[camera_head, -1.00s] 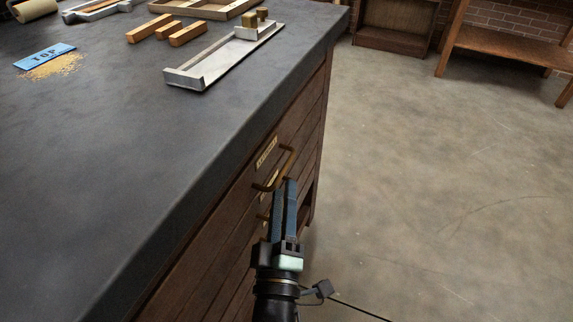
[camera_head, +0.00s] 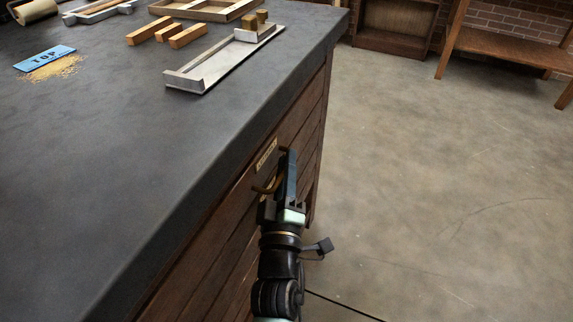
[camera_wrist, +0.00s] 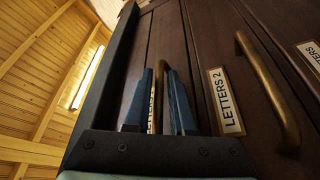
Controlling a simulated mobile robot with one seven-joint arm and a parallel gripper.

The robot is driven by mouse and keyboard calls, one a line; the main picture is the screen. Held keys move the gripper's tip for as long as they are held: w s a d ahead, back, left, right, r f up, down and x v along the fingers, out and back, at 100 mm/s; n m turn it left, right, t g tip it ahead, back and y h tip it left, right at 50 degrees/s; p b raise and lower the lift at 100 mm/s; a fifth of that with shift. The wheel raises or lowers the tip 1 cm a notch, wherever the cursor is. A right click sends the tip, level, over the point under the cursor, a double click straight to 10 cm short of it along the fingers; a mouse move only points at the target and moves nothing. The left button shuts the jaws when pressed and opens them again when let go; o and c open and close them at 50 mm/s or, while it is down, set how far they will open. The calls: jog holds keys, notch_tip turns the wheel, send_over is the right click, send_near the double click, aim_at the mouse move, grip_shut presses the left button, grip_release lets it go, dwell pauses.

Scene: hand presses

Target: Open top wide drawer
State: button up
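The top wide drawer is in the wooden cabinet front, just under the dark countertop, with a brass label (camera_head: 266,155) and a brass handle (camera_head: 263,188). My gripper (camera_head: 285,172) is at this handle and partly hides it in the head view. In the wrist view my gripper (camera_wrist: 160,85) has its two blue fingers apart, with the brass handle (camera_wrist: 160,75) between them. A visible gap makes the fingers look open around it. The drawer front looks flush with the cabinet. Part of its label shows between the fingers.
Beside it in the wrist view are a "LETTERS 2" label (camera_wrist: 226,101) and another brass handle (camera_wrist: 268,90). The countertop (camera_head: 130,150) overhangs the drawers and holds a metal tray (camera_head: 215,65) and wooden blocks (camera_head: 170,33). The floor (camera_head: 430,190) at right is clear.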

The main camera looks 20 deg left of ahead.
grip_shut()
dwell(1.1)
